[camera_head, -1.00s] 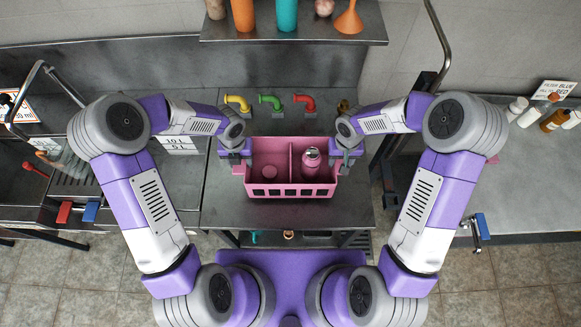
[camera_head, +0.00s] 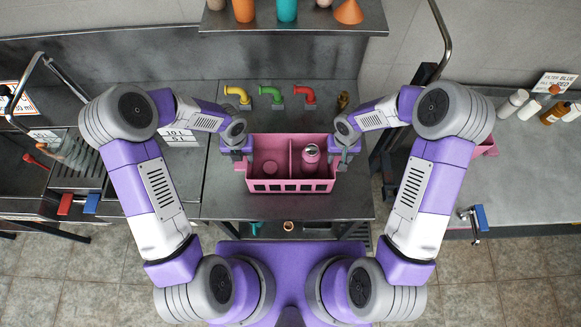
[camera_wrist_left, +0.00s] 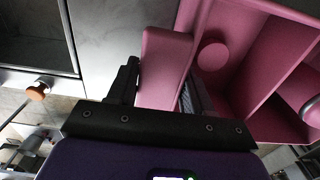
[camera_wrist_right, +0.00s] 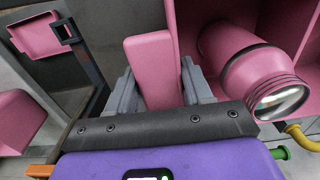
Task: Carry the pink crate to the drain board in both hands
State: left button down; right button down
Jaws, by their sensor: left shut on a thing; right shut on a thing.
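The pink crate (camera_head: 290,186) is over the middle steel table, with a divider between two compartments. A pink bottle with a metal top (camera_head: 311,155) stands in its right compartment; a round pink piece (camera_head: 268,168) is in the left one. My left gripper (camera_head: 240,160) is shut on the crate's left handle, seen between its fingers in the left wrist view (camera_wrist_left: 165,70). My right gripper (camera_head: 343,158) is shut on the right handle, seen in the right wrist view (camera_wrist_right: 152,70). I cannot tell whether the crate touches the table. A ridged board (camera_head: 78,168), probably the drain board, is at the left.
Yellow (camera_head: 237,93), green (camera_head: 270,93) and red (camera_head: 304,94) taps stand behind the crate. A shelf (camera_head: 290,22) with bottles hangs above them. A red block (camera_head: 65,204) and a blue block (camera_head: 91,204) are at the left counter's front. Several bottles stand on the right counter (camera_head: 500,190).

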pick_arm(q)
jog(key=shift+f, duration=0.5)
pick_arm(e)
jog(key=shift+f, duration=0.5)
pick_arm(q)
jog(key=shift+c, duration=2.3)
grip_release()
pick_arm(e)
jog(key=shift+c, duration=2.3)
grip_release()
pick_arm(q)
notch_tip(320, 180, up, 12)
pick_arm(e)
notch_tip(320, 180, up, 12)
